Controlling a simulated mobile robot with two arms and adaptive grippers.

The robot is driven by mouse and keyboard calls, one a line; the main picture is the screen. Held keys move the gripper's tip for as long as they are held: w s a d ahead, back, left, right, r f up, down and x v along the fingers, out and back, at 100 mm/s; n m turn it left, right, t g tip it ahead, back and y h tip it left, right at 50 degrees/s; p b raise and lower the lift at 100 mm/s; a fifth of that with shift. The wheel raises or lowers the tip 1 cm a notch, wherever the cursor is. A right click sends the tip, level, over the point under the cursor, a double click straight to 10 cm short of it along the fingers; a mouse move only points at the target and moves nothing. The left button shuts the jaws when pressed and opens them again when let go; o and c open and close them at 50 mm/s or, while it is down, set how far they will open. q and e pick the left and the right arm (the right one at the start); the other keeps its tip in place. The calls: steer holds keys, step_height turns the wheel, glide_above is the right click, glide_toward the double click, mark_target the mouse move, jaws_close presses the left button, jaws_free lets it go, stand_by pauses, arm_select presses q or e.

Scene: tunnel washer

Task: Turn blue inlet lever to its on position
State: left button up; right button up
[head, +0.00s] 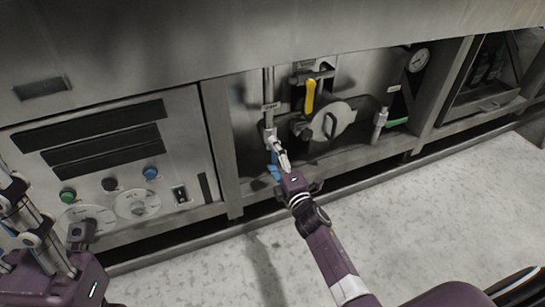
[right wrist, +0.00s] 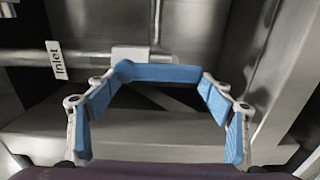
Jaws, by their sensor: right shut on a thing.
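The blue inlet lever (right wrist: 160,72) lies across the middle of the right wrist view, below a pipe with an "Inlet" tag (right wrist: 57,60). My right gripper is shut on the lever. In the right wrist view its two blue-padded fingers (right wrist: 157,98) are at the lever's left and right ends. My left gripper (head: 30,225) is at the left edge of the head view, away from the lever, partly cut off; its jaw state is unclear.
A yellow lever (head: 310,95) and a round metal cover (head: 331,122) are right of the pipe in the recess. A gauge (head: 419,60) and a green handle (head: 396,122) are further right. A panel with buttons and dials (head: 115,160) is on the left. The floor in front is clear.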

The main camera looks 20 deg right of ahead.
stand_by(0.4)
steer(key=o, duration=1.7)
steer(key=s, duration=1.2)
steer(key=shift+d, duration=0.2)
